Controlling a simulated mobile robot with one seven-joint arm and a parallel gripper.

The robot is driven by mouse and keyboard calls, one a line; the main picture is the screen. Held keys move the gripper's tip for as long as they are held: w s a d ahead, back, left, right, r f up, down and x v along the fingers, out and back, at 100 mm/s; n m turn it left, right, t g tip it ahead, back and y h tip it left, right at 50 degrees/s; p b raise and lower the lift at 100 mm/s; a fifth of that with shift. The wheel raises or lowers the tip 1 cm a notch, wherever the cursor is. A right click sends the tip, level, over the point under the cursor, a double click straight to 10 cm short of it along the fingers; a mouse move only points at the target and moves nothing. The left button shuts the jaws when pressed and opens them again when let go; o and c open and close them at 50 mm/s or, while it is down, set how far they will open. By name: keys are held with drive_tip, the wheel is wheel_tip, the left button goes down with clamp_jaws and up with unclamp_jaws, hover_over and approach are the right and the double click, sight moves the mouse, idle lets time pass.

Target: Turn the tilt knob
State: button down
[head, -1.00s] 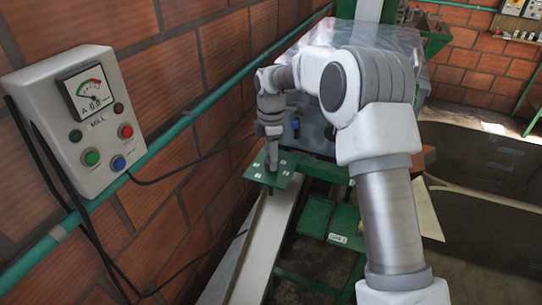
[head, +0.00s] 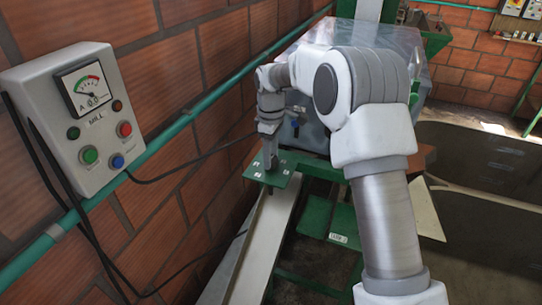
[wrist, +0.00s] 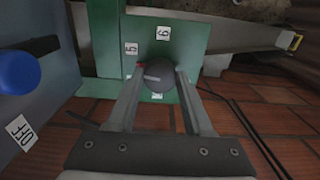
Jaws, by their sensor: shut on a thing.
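The tilt knob (wrist: 160,80) is a dark round knob with a pale pointer line, on a green plate with number labels. In the wrist view it sits between my gripper's two fingers (wrist: 160,88), which are shut on its sides. The pointer slants toward the left, with a small red mark beside the knob's upper left. In the head view my gripper (head: 270,158) points down at the green plate (head: 284,178). The knob itself is mostly hidden there by the fingers.
A grey mill control box (head: 75,130) hangs on the brick wall at left. A pale beam (head: 262,245) runs below the plate. A black cable (head: 190,165) hangs along the wall.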

drive_tip(key=m, duration=0.4)
drive_tip(key=shift+m, duration=0.3)
drive_tip(key=m, duration=0.3)
drive_tip(key=shift+m, duration=0.4)
drive_tip(key=m, duration=0.4)
drive_tip(key=shift+r+b, duration=0.1)
drive_tip(key=shift+b, duration=0.2)
drive_tip(key=shift+m, duration=2)
drive_tip(key=shift+c, duration=1.5)
unclamp_jaws()
